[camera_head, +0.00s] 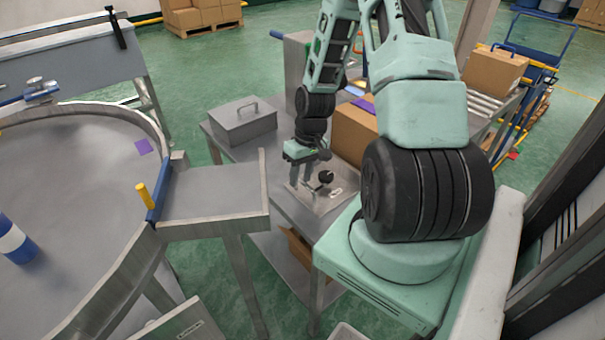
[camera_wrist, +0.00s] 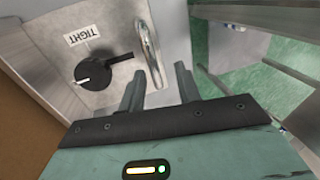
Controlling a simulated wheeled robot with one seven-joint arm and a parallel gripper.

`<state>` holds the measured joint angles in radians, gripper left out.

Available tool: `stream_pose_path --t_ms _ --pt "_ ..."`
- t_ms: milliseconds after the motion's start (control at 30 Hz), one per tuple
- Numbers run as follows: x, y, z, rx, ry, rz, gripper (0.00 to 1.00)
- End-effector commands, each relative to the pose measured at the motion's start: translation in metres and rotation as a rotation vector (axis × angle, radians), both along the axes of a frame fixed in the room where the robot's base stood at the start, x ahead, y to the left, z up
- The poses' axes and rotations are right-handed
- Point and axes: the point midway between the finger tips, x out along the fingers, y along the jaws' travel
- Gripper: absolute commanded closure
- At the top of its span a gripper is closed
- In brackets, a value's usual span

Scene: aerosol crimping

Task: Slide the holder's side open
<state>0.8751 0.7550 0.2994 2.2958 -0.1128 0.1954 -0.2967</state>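The holder (camera_head: 338,196) is a grey metal fixture on the work table, below my gripper. The wrist view shows its metal face (camera_wrist: 105,20) with a round black knob (camera_wrist: 90,72) and a white label reading TIGHT (camera_wrist: 83,35), upside down there. A shiny metal bar handle (camera_wrist: 149,45) stands right of the knob. My gripper (camera_wrist: 159,78) is open, one finger on each side of the handle's near end in the picture. I cannot tell whether they touch it. In the head view my gripper (camera_head: 300,180) is small, left of the black knob (camera_head: 325,177).
A lidded grey metal box (camera_head: 243,122) stands on the table at the back left, and a cardboard box (camera_head: 354,135) stands behind the holder. A raised metal tray (camera_head: 215,195) is to the left, beside the large round table (camera_head: 75,190). Green floor shows beyond the table edge.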

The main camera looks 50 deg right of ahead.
Motion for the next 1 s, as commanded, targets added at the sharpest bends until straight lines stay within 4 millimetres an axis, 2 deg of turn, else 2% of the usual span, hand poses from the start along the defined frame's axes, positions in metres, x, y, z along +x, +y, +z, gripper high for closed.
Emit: stream_pose_path --t_ms 200,367,800,1000 --pt "0.0 -0.002 0.003 -0.002 -0.001 -0.002 0.67" --pt "0.0 -0.007 0.022 -0.005 -0.004 -0.004 0.67" --pt "-0.005 -0.025 0.122 -0.006 -0.003 -0.003 0.67" --pt "-0.007 -0.031 0.155 -0.004 -0.002 -0.003 0.67"
